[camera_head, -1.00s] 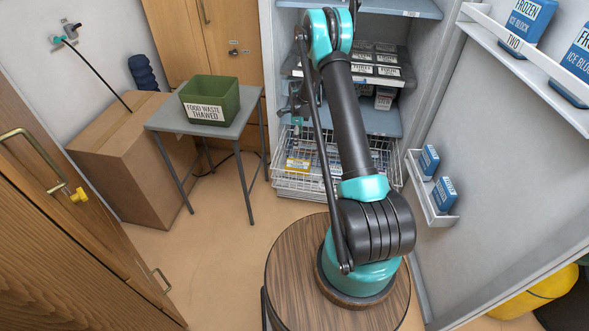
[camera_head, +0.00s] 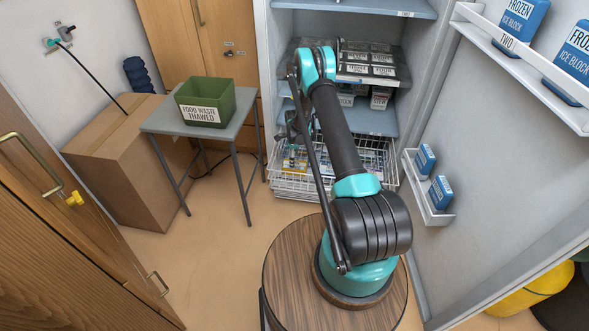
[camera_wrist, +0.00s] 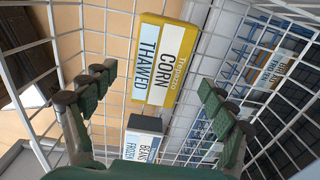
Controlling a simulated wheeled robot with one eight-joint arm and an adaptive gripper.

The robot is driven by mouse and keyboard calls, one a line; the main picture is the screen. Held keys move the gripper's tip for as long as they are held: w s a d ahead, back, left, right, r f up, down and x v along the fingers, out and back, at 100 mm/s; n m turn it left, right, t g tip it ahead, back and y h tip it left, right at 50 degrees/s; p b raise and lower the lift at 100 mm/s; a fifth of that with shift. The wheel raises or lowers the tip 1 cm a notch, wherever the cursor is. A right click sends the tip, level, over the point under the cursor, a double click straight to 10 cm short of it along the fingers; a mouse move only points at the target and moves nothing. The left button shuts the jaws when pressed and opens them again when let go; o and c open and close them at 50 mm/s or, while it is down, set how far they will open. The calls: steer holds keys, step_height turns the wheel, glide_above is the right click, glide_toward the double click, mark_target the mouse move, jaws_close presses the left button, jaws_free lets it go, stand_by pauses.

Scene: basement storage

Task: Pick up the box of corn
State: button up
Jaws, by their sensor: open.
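The box of corn (camera_wrist: 180,82) is yellow with a white label reading CORN and THAWED. It lies inside the white wire basket (camera_head: 290,188) at the bottom of the open freezer. In the head view a small patch of its yellow (camera_head: 291,163) shows through the wires. My gripper (camera_wrist: 157,80) is open, with its green-padded fingers on either side of the view and the corn box between and beyond them, apparently not touched. In the head view my gripper (camera_head: 291,127) is dark and partly hidden by my arm, over the basket's left part.
A box labelled BEANS FROZEN (camera_wrist: 143,142) lies close to the corn box. Blue-and-white packs (camera_wrist: 262,68) lie to the right. A shelf (camera_head: 382,121) sits above the basket. A green food-waste bin (camera_head: 222,98) stands on a grey table (camera_head: 165,120) at left.

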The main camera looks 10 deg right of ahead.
steer(key=shift+d+f, duration=0.1)
steer(key=shift+f, duration=2.15)
steer(key=c, duration=1.5)
steer(key=shift+o, duration=0.2)
steer(key=shift+r, duration=0.1)
